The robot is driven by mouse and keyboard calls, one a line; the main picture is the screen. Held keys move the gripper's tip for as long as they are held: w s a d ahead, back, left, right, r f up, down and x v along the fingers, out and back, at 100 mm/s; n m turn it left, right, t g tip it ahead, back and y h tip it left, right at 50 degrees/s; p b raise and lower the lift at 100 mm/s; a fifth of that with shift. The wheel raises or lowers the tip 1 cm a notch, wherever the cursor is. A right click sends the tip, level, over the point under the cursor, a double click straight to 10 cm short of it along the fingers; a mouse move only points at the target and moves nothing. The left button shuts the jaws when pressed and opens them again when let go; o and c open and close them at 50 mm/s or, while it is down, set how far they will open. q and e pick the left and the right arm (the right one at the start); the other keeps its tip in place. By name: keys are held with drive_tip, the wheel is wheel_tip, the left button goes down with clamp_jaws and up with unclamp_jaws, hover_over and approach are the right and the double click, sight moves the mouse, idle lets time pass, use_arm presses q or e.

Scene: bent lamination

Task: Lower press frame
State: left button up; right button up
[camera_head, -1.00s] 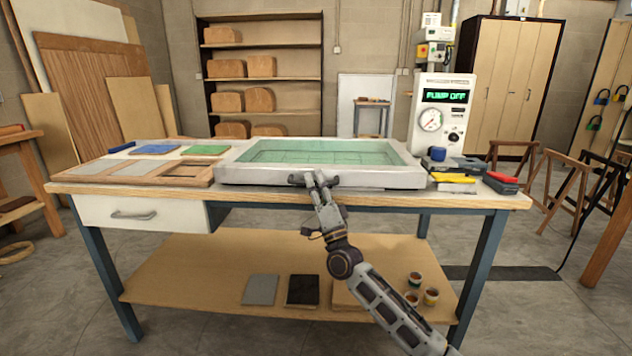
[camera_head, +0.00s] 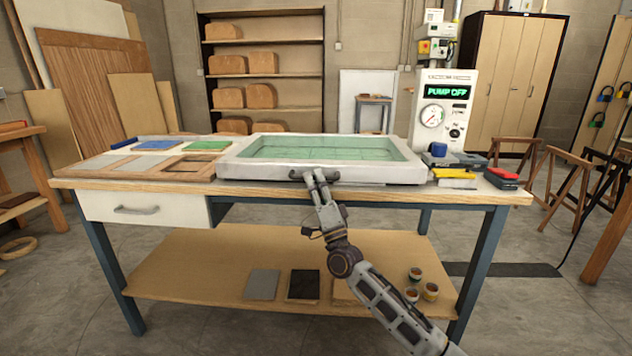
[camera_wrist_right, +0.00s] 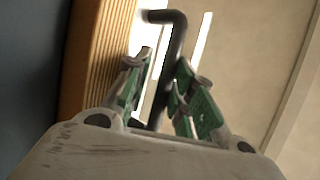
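The press frame (camera_head: 230,172) is a white, shallow rectangular frame around a green gridded sheet (camera_head: 320,148). It lies low and looks about level on the workbench. A dark handle (camera_head: 298,174) sits on its front side and also shows in the right wrist view (camera_wrist_right: 176,35). My right gripper (camera_head: 317,175) is at this handle. In the wrist view its green fingers (camera_wrist_right: 164,75) are drawn in with the bar between them; contact on the left finger is hard to see. My left gripper is not in view.
A control unit (camera_head: 443,107) reading PUMP OFF stands right of the frame. Beside it are a yellow block (camera_head: 455,173) and a red-topped block (camera_head: 502,174). Flat boards with blue and green sheets (camera_head: 150,163) lie left. A lower shelf (camera_head: 210,268) holds panels and pots.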

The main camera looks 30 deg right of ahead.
drive_tip(key=shift+d+h, duration=0.1)
drive_tip(key=shift+h, duration=0.2)
drive_tip(key=v, duration=1.2)
idle(0.3)
idle(0.6)
